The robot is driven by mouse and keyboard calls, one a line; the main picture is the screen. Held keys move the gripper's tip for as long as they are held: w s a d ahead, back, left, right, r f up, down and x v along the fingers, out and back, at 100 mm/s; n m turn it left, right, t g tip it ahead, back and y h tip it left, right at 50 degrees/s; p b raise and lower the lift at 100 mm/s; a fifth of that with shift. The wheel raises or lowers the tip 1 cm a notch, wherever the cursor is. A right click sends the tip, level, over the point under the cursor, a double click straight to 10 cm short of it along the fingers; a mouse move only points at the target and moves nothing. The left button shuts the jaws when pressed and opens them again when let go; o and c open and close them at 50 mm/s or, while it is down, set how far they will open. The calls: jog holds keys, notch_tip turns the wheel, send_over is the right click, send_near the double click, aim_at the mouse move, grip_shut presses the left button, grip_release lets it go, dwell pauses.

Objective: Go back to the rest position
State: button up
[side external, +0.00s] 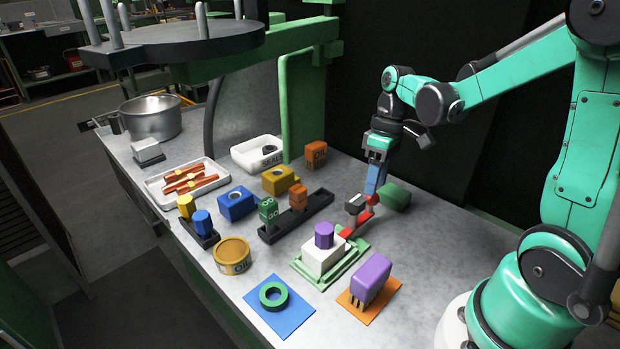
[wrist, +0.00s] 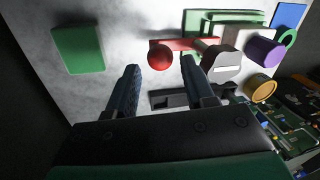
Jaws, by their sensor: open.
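My gripper (side external: 372,192) points down over the right part of the grey worktop (side external: 335,180), with blue fingers. In the wrist view its two dark fingers (wrist: 160,70) stand apart with nothing held between them. A red piece with a round red knob (wrist: 160,56) lies just beyond the gap between the fingertips. In the side view this red piece (side external: 364,218) is just below the gripper, beside a small grey block (side external: 355,204). Exact clearance to the fingertips is unclear. A green block (side external: 395,196) lies right of the gripper and also shows in the wrist view (wrist: 78,48).
A white block with a purple peg (side external: 324,235) stands on a green base. Nearby are a purple block (side external: 370,277), green ring (side external: 273,295) and yellow tin (side external: 232,255). Black holders, coloured blocks, trays and a pot (side external: 150,118) fill the left. Bare worktop surrounds the green block.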

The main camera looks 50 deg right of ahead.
jog(key=shift+d+r, duration=0.15)
jog(key=shift+r, duration=0.5)
jog(key=shift+a+r, duration=0.1)
jog(key=shift+a, duration=0.1)
jog(key=a+r+m+t+h, duration=0.2)
jog(key=a+r+t, duration=0.2)
jog(key=a+t, duration=0.3)
jog(key=shift+s+a+r+t, duration=0.15)
jog(key=shift+s+a+t, duration=0.25)
jog(key=shift+a, duration=1.15)
